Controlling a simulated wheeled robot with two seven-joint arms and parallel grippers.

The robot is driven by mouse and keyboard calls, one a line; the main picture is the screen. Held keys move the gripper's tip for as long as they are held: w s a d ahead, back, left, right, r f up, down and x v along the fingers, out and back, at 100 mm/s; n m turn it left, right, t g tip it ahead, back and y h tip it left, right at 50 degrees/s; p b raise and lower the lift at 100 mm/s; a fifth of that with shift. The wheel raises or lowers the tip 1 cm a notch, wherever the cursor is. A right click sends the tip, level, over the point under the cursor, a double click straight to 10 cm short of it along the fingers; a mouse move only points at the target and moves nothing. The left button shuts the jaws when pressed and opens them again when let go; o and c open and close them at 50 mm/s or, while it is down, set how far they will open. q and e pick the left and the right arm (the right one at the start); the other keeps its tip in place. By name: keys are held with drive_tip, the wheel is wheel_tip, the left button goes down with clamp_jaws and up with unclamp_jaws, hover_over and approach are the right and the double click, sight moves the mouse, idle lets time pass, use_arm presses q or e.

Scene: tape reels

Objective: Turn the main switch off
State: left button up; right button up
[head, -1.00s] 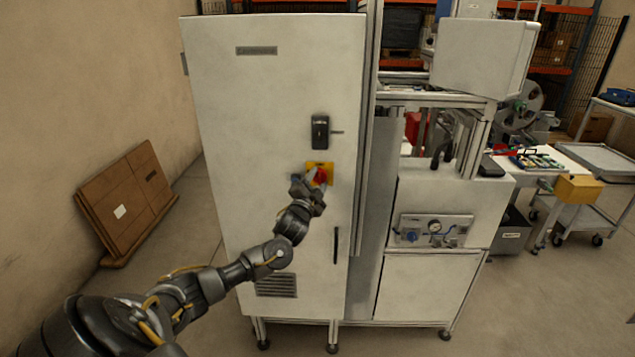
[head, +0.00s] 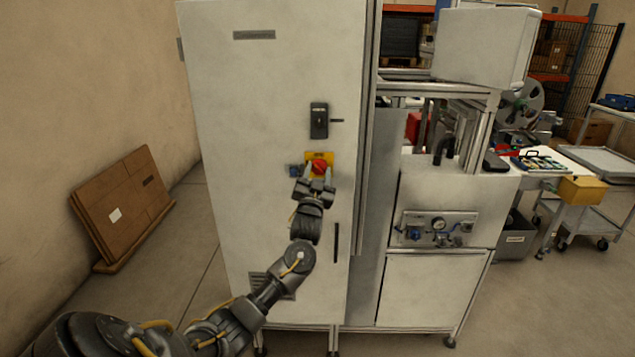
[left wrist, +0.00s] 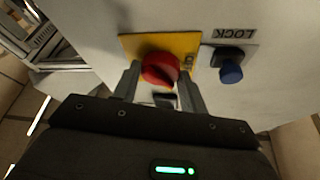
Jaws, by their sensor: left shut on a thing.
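The main switch is a red rotary knob (head: 318,167) on a yellow plate (head: 319,156), on the front of the tall white cabinet (head: 270,110). My left gripper (head: 317,173) reaches up to it from below. In the left wrist view the red knob (left wrist: 161,69) sits between the two fingers of my left gripper (left wrist: 159,76), which is shut on it. The yellow plate (left wrist: 135,46) shows around the knob. Part of the knob is hidden by the fingers, and I cannot tell its exact angle. My right gripper is not in view.
A blue button (left wrist: 231,72) under a LOCK label sits close beside the plate. A black door handle (head: 319,120) is just above the switch. A machine section with a gauge panel (head: 437,229) stands at right. Brown boards (head: 120,205) lean on the left wall.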

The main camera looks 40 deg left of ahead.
use_arm(q)
drive_tip(key=n+g+y+b, duration=0.1)
drive_tip(key=n, duration=0.1)
drive_tip(key=n+y+b, duration=0.1)
drive_tip(key=n, duration=0.2)
drive_tip(key=n+g+y+b, duration=0.1)
drive_tip(key=n+y, duration=0.1)
drive_tip(key=n, duration=0.1)
drive_tip(key=shift+w+d+f+g+b, duration=0.2)
drive_tip(key=shift+g+b, duration=0.1)
drive_tip(key=shift+b, duration=0.1)
drive_tip(key=shift+r+n+g+y+b, duration=0.15)
drive_tip(key=shift+n+g+y+b, duration=0.4)
drive_tip(key=shift+n, duration=1.15)
drive_tip(key=shift+r+n+g+y+b, duration=0.1)
drive_tip(key=shift+n+g+y+b, duration=0.15)
drive_tip(key=shift+n+g+b, duration=0.95)
drive_tip(key=shift+n+t+p, duration=0.25)
drive_tip(key=shift+n+p, duration=0.25)
drive_tip(key=shift+n, duration=0.2)
drive_tip(key=shift+r, duration=0.1)
drive_tip(key=o, duration=1)
drive_tip(key=b+v, duration=0.3)
drive_tip(key=v, duration=0.8)
